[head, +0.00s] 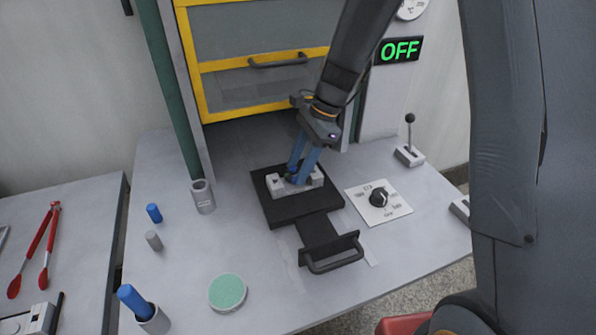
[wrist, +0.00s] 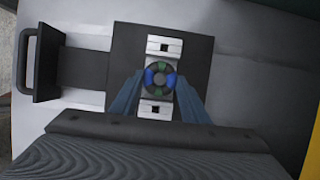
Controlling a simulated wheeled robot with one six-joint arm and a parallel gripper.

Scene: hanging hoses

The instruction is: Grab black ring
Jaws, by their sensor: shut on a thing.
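The black ring (wrist: 160,67) shows in the wrist view, seated in the middle of a light metal holder (wrist: 158,108). It has blue and green patches around a grey centre. My gripper (wrist: 158,82) has its two blue fingers on either side of the ring, shut on it. In the head view my gripper (head: 296,178) reaches down to the holder (head: 307,187), and its fingers mostly hide the ring. The holder sits on a black plate (head: 262,197) with a handle (head: 335,258) at the front.
A dial panel (head: 365,206) and a lever (head: 409,150) stand right of the plate. A grey cup (head: 203,197), small blue (head: 153,212) and grey (head: 153,240) cylinders and a green disc (head: 227,291) are to the left. A yellow-framed cabinet (head: 205,90) stands behind.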

